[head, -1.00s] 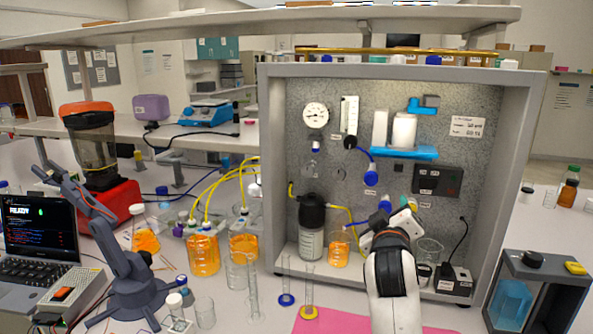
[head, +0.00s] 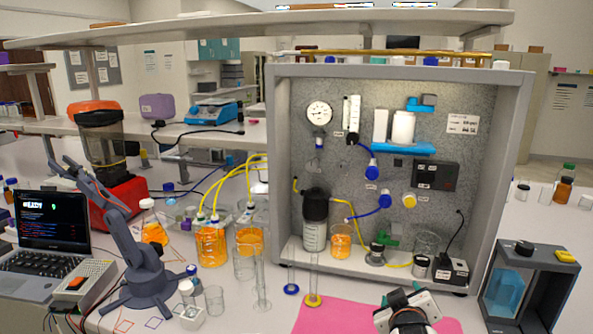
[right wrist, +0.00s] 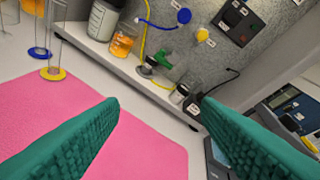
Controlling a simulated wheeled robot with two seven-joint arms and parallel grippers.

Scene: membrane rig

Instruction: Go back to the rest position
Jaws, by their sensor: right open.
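My right gripper (right wrist: 160,103) is open and empty in the right wrist view. Its two green ribbed fingers are spread wide over the pink mat (right wrist: 150,140), with nothing between them. In the head view my white right wrist (head: 408,308) is low at the bottom, in front of the membrane rig (head: 277,170) and over the mat's right part; the fingers cannot be made out there. My left gripper is in neither view.
On the rig's floor stand a dark-capped bottle (head: 315,222), an orange beaker (head: 340,242) and a green part (head: 388,240). Two cylinders (head: 313,298) (head: 291,288) stand before it. A glass-sided box (head: 528,285) is at right, a desk robot arm (head: 140,270) at left.

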